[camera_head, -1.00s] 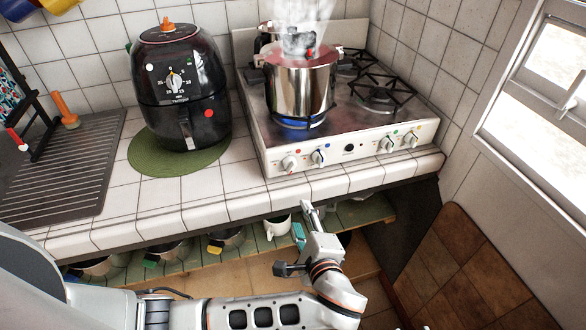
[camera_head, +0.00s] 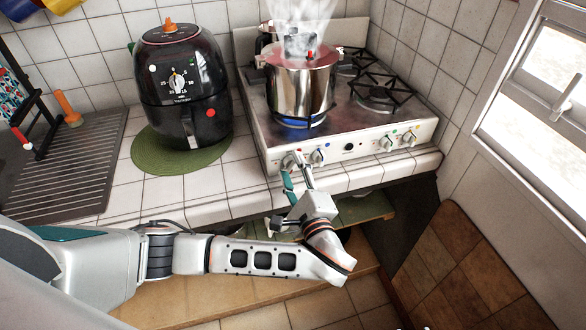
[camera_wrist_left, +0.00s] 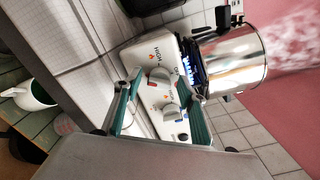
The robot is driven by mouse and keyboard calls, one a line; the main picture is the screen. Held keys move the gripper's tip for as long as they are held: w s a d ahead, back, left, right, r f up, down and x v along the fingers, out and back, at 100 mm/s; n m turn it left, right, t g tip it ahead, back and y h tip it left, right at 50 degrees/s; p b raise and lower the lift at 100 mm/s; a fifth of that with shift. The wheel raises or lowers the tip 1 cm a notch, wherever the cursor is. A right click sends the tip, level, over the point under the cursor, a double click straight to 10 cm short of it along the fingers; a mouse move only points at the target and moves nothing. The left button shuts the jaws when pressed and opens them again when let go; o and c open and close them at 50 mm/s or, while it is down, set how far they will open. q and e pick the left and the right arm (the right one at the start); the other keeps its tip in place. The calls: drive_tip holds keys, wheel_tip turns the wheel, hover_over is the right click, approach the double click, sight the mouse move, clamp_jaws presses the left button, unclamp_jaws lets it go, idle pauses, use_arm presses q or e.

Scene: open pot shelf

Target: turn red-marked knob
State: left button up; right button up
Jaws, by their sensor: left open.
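The red-marked knob (camera_wrist_left: 160,76) is the leftmost on the stove's white front panel in the head view, where my fingers partly cover it. Its red mark shows beside it in the left wrist view. My left gripper (camera_head: 294,167) is open and reaches up to the panel from the front. In the left wrist view its two green-padded fingers (camera_wrist_left: 160,84) stand on either side of this knob. I cannot tell whether they touch it. The blue-marked knob (camera_head: 317,157) is just right of it and also shows in the left wrist view (camera_wrist_left: 169,108). My right gripper is not in view.
A steaming steel pot (camera_head: 301,94) stands over a blue flame on the stove (camera_head: 346,117). A black air fryer (camera_head: 182,90) stands on a green mat (camera_head: 150,157) to the left. A lower shelf (camera_head: 365,210) is under the counter edge (camera_head: 222,207).

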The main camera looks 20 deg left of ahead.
use_arm(q)
drive_tip(key=c, duration=1.1)
